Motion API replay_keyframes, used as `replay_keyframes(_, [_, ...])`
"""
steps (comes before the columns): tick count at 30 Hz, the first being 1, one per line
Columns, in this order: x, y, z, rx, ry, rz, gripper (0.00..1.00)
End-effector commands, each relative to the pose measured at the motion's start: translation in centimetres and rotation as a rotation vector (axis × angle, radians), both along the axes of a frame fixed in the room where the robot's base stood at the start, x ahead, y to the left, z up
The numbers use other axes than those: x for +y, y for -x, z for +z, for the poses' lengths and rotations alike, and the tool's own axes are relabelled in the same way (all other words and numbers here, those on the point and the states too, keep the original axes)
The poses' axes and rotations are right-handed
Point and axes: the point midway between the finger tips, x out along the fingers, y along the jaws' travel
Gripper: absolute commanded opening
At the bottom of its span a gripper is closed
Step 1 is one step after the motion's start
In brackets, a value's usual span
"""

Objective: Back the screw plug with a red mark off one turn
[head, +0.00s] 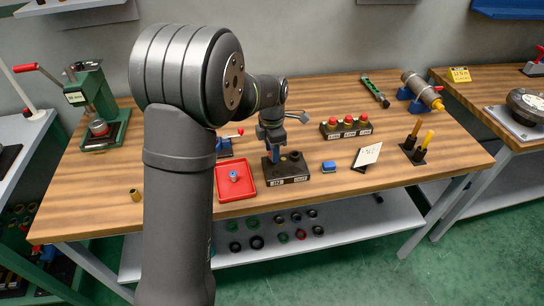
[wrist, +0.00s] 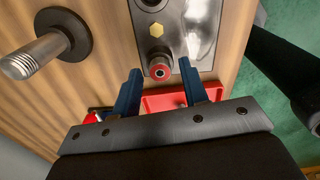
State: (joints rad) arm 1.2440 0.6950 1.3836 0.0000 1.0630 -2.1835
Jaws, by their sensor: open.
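A screw plug with a red ring and a dark socket in its middle (wrist: 159,71) shows in the wrist view at the near edge of a dark, shiny block (wrist: 196,35). My gripper (wrist: 160,76) is open. Its two blue fingers stand on either side of the plug in the picture; I cannot tell how far above it they are. In the head view the block (head: 287,170) stands on the bench, with my gripper (head: 271,160) at its left part. There the red-marked plug is hidden.
A red tray (head: 222,190) with a small part in it lies left of the block. A blue box (head: 329,167), a tilted white card (head: 367,155) and a row of red buttons (head: 346,127) stand to the right. A metal post (wrist: 40,55) on a dark disc shows in the wrist view.

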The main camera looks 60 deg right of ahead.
Motion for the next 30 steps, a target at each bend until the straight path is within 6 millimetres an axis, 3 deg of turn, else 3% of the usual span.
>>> replay_keyframes(24, [0.0, 0.0, 0.0, 0.0, 0.0, -0.906, 0.4])
replay_keyframes(30, [0.01, 0.01, 0.0, 0.0, 0.0, -1.004, 0.4])
